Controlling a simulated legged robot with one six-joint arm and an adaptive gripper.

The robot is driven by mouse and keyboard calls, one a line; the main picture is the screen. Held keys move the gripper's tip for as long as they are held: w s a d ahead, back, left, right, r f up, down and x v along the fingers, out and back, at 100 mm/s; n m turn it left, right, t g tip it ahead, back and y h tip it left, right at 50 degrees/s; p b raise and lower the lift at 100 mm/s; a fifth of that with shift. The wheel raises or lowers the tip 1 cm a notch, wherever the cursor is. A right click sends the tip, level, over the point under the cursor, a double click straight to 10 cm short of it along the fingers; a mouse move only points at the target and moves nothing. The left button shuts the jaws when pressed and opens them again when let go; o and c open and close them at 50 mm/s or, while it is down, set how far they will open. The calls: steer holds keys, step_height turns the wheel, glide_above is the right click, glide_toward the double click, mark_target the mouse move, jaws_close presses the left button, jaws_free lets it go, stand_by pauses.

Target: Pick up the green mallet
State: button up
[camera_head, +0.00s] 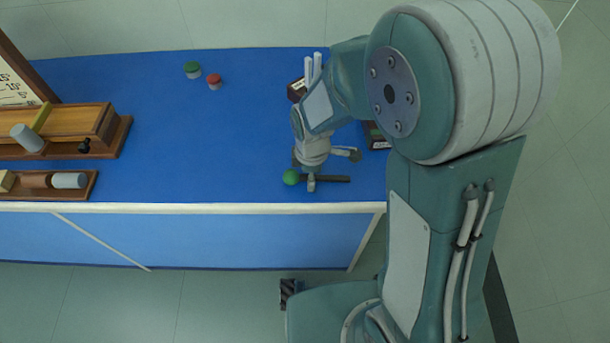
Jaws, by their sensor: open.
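The green mallet (291,177) lies on the blue bench near its front edge, toward the right end. Its round green head shows on the left, and a dark bar that seems to be its handle (335,179) runs to the right. My gripper (325,172) is just above it, pointing down, with its jaws open. One finger overlaps the mallet between head and handle in the picture. I cannot tell whether the fingers touch it. My wrist hides part of the area behind the mallet.
The blue bench top (200,150) is clear left of the mallet. A green-capped jar (192,70) and a red-capped jar (214,81) stand toward the back. A wooden apparatus (80,128) and a wooden tray (45,196) sit at left. Dark boxes (376,137) are partly hidden behind my arm.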

jaws_close()
